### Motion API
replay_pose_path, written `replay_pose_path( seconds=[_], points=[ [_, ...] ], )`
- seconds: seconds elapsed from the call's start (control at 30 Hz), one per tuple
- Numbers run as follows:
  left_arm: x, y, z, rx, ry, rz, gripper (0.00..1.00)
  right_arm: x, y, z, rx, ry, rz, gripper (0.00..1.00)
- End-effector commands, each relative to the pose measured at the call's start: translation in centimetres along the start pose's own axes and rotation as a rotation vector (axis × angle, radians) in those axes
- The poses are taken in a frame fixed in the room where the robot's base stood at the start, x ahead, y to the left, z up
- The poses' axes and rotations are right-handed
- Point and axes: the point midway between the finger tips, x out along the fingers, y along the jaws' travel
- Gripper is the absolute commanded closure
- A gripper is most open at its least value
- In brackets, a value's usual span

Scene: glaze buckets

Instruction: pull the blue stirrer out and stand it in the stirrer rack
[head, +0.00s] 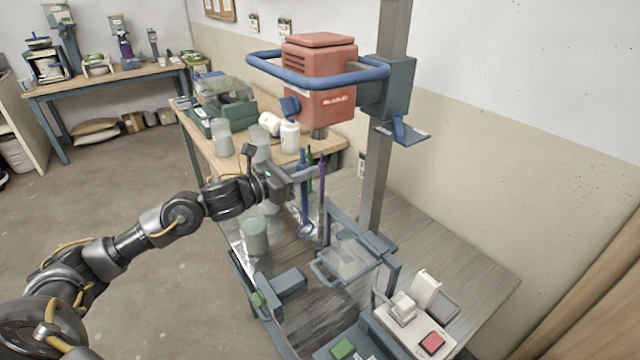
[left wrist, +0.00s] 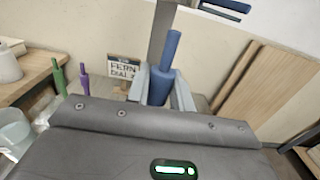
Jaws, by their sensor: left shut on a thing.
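My left gripper (head: 305,174) is shut on the blue stirrer (head: 305,205), which hangs upright below the mixer head. Its ring-shaped lower end shows, clear of any bucket, over the grey bench top. In the left wrist view the blue stirrer (left wrist: 164,66) stands between the two fingers of my left gripper (left wrist: 162,92). A purple stirrer (head: 322,178) and a green stirrer (head: 309,156) show close beside it in the head view. In the left wrist view the green stirrer (left wrist: 59,79) and purple stirrer (left wrist: 84,78) stand apart to the left. I cannot make out the rack clearly.
The red mixer head (head: 318,95) with its blue hoop is on a grey column (head: 383,150). A translucent bucket (head: 254,237) stands left of the stirrer. A clear guard with a blue frame (head: 345,262) and a switch box (head: 415,325) are in front. Bare bench lies right.

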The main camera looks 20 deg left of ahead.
Motion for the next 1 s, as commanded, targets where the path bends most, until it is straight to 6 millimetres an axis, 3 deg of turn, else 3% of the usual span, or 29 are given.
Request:
replay_pose_path(
  seconds=[1.0],
  points=[
    [-6.3, 0.0, -0.1, 0.002, -0.001, 0.0, 1.0, 3.3, 0.0, 0.3, 0.0, 0.0, 0.0, 1.0]
  ],
)
